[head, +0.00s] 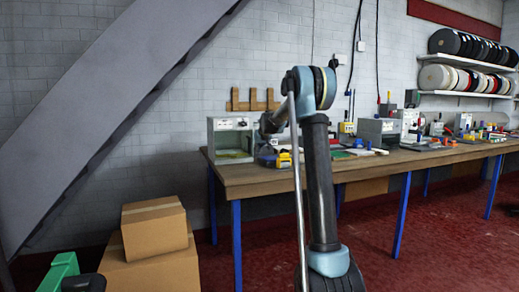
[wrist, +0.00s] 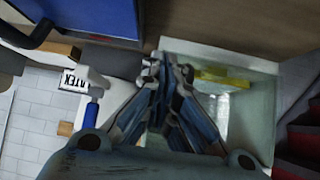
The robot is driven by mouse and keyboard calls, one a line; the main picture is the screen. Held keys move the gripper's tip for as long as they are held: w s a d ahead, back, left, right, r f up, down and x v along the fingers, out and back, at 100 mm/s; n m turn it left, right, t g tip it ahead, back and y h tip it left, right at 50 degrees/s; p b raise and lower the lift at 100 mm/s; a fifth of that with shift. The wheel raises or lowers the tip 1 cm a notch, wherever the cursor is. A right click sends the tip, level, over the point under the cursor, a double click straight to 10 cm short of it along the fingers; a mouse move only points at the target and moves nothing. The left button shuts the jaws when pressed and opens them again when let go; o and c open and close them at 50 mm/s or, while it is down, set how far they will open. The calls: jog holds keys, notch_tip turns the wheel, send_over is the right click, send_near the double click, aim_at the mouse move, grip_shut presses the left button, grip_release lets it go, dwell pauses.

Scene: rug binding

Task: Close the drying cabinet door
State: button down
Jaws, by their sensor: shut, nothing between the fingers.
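The drying cabinet (head: 231,125) is a pale grey-green box at the left end of the workbench. Its front shows an opening with a yellowish-green inside. What seems to be the same cabinet (wrist: 262,125) fills the right of the wrist view as a pale, open-fronted box with a yellow strip inside. I cannot clearly make out its door. My gripper (wrist: 166,68) is shut and empty, beside the box's left edge in the wrist view; I cannot tell whether it touches. In the head view my arm hides much of the area right of the cabinet.
The wooden workbench (head: 270,180) holds tools and boxes to the right. A blue object (wrist: 90,15) and a bottle labelled LATEX (wrist: 74,80) are left of my gripper in the wrist view. Cardboard boxes (head: 150,265) stand on the floor at left. Red floor lies in front of the bench.

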jog(key=shift+w+a, duration=0.2)
jog(key=shift+w, duration=0.6)
jog(key=shift+w+a, duration=0.2)
jog(key=shift+w, duration=0.55)
jog(key=shift+w, duration=0.1)
jog(key=shift+w+a+r, duration=0.15)
jog(key=shift+w, duration=0.9)
